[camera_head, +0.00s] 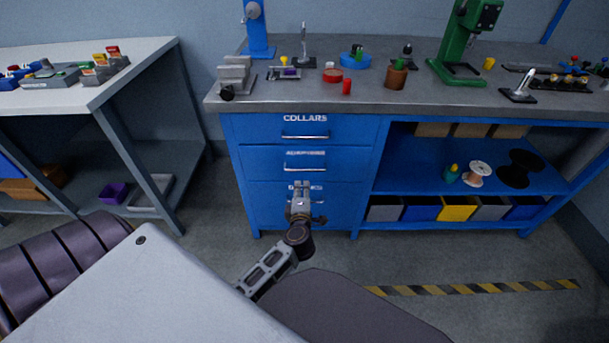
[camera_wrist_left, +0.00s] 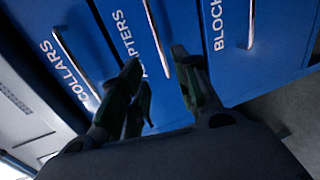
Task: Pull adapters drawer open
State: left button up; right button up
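The adapters drawer (camera_head: 262,163) is the middle blue drawer under the grey bench, and its front looks flush with the others. Its silver handle (camera_head: 304,168) runs across the front; in the left wrist view the handle (camera_wrist_left: 156,35) extends toward the gap between my fingers. My left gripper (camera_head: 302,188) is just below and in front of that handle. In the left wrist view its two dark fingers (camera_wrist_left: 158,65) are spread apart, near the adapters label, which they partly cover. I cannot tell whether they touch the handle. My right gripper is not in view.
The collars drawer (camera_head: 257,129) is above and the blocks drawer (camera_head: 262,202) below, each with a handle. Open shelves (camera_head: 430,165) with bins stand to the right. Another table (camera_head: 95,65) stands to the left. The bench top (camera_head: 415,92) holds tools and small parts.

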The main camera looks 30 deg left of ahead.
aim_at(303, 170)
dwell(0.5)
pick_arm(q)
jog(key=b+x, duration=0.4)
jog(key=x, duration=0.9)
jog(key=shift+w+a, duration=0.25)
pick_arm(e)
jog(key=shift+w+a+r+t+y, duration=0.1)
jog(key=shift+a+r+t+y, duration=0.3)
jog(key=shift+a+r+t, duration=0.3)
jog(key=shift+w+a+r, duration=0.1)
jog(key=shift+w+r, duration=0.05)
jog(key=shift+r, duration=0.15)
pick_arm(q)
grip_shut()
